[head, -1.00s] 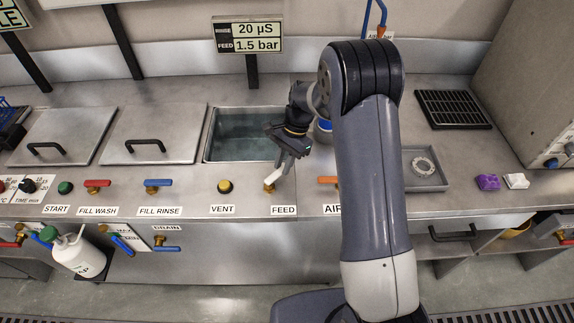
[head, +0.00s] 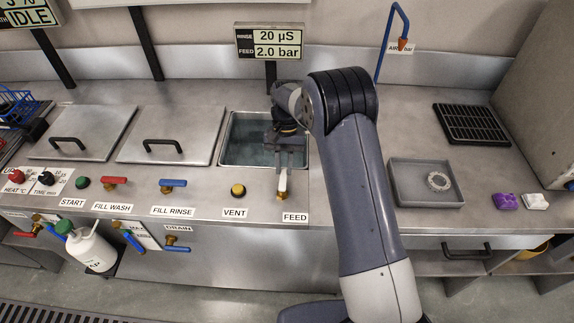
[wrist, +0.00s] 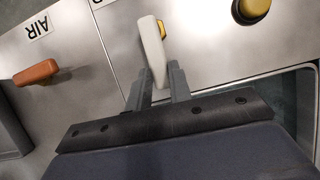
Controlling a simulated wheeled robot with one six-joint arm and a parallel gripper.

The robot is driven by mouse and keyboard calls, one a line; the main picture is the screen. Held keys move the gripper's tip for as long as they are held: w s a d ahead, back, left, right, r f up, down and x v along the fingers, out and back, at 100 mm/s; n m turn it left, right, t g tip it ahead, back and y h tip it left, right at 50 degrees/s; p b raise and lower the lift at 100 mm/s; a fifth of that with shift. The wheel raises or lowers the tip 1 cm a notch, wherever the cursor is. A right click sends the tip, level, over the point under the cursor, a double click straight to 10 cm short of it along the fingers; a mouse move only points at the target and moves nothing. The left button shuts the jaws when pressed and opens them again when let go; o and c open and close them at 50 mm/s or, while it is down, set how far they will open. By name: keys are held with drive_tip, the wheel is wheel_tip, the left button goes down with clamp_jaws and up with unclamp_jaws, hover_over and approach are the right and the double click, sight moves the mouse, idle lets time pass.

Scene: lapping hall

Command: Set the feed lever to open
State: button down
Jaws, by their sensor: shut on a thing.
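The feed lever (head: 283,182) is a white handle on a brass valve, just above the FEED label (head: 295,217) on the counter front. In the head view its handle points back from the valve, toward the sink. My gripper (head: 284,169) is shut on the handle from the sink side. In the wrist view the white lever (wrist: 152,48) runs down between the two grey fingers of my gripper (wrist: 158,85). The lower end of the handle is partly hidden by the fingers. The display (head: 270,42) reads feed 2.0 bar.
The open sink (head: 235,150) lies behind the lever. The yellow VENT button (head: 238,190) is to its left, with the blue FILL RINSE lever (head: 173,184) further left. An orange lever (wrist: 36,72) marked AIR shows in the wrist view. A grey tray (head: 408,199) stands right of my arm.

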drive_tip(key=shift+a+n, duration=0.15)
drive_tip(key=shift+n, duration=0.15)
drive_tip(key=c, duration=1.3)
unclamp_jaws()
drive_tip(key=shift+r, duration=0.1)
drive_tip(key=b+v, duration=0.1)
drive_tip(key=v, duration=0.9)
drive_tip(key=shift+w+a+r, duration=0.1)
drive_tip(key=shift+a+r, duration=0.05)
drive_tip(key=shift+r, duration=0.15)
drive_tip(key=shift+f, duration=0.1)
drive_tip(key=p+x, duration=0.1)
drive_tip(key=x, duration=0.9)
drive_tip(key=shift+f, duration=0.3)
drive_tip(key=shift+d, duration=0.25)
